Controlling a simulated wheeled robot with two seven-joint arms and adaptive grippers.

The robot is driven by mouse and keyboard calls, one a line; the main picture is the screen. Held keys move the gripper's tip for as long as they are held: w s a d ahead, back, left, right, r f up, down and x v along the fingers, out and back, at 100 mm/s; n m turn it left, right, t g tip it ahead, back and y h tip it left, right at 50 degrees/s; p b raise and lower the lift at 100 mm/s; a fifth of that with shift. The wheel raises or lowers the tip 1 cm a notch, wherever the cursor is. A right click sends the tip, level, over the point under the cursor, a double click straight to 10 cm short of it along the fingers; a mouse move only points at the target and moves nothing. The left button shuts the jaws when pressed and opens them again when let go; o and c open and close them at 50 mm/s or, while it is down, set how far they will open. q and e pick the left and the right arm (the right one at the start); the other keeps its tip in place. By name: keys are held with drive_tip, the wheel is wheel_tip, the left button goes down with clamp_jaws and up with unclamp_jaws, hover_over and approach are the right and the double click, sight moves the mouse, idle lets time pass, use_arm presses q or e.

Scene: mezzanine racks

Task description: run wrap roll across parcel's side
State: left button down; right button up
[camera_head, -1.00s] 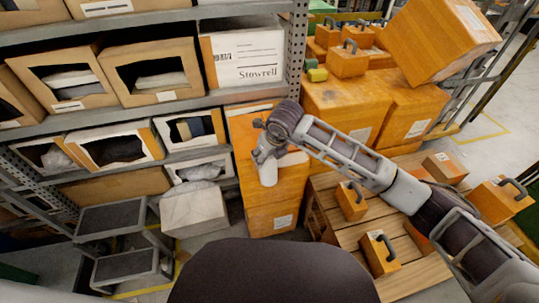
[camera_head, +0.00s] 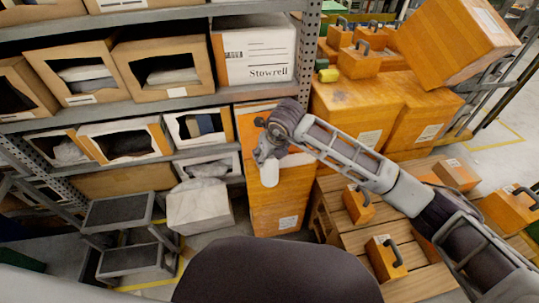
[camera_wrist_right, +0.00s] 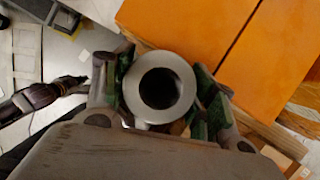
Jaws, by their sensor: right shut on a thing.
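The wrap roll (camera_head: 269,173) is a small white cylinder in the head view. In the right wrist view the roll (camera_wrist_right: 185,92) shows end-on as a pale ring with a dark hole. My right gripper (camera_head: 268,152) is shut on it, with fingers on both sides. Behind the roll stands a tall orange parcel (camera_head: 277,205) with a white label; its orange faces also fill the upper right of the wrist view (camera_wrist_right: 207,40). I cannot tell whether roll and parcel touch. A dark jointed shape at the wrist view's left, perhaps my left gripper (camera_wrist_right: 75,84), is unclear.
A grey rack (camera_head: 160,105) with open bins stands at left. A step stool (camera_head: 118,212) and a wrapped pale box (camera_head: 199,208) stand before it. A wooden pallet (camera_head: 360,243) with orange handled cases lies at right, below large stacked orange boxes (camera_head: 352,108).

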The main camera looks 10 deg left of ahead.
drive_tip(key=shift+s+a+b, duration=0.2)
drive_tip(key=shift+a, duration=0.5)
drive_tip(key=shift+s+a+b, duration=0.2)
drive_tip(key=shift+a, duration=0.5)
drive_tip(key=shift+s+a+b, duration=0.2)
drive_tip(key=shift+a+b, duration=0.05)
drive_tip(key=shift+a, duration=0.45)
drive_tip(key=shift+s+a+b, duration=0.15)
drive_tip(key=shift+a+b, duration=0.1)
drive_tip(key=shift+a, duration=0.45)
drive_tip(key=shift+r, duration=0.1)
drive_tip(key=shift+w+d+b, duration=0.15)
drive_tip(key=shift+w+d, duration=0.05)
drive_tip(key=shift+d, duration=0.55)
drive_tip(key=shift+w+d+b, duration=0.15)
drive_tip(key=shift+w+d, duration=0.05)
drive_tip(key=shift+d, duration=0.7)
drive_tip(key=shift+w+d+b, duration=0.2)
drive_tip(key=shift+d, duration=0.4)
drive_tip(key=shift+w+d+b, duration=0.15)
drive_tip(key=shift+d+b, duration=0.05)
drive_tip(key=shift+d, duration=0.55)
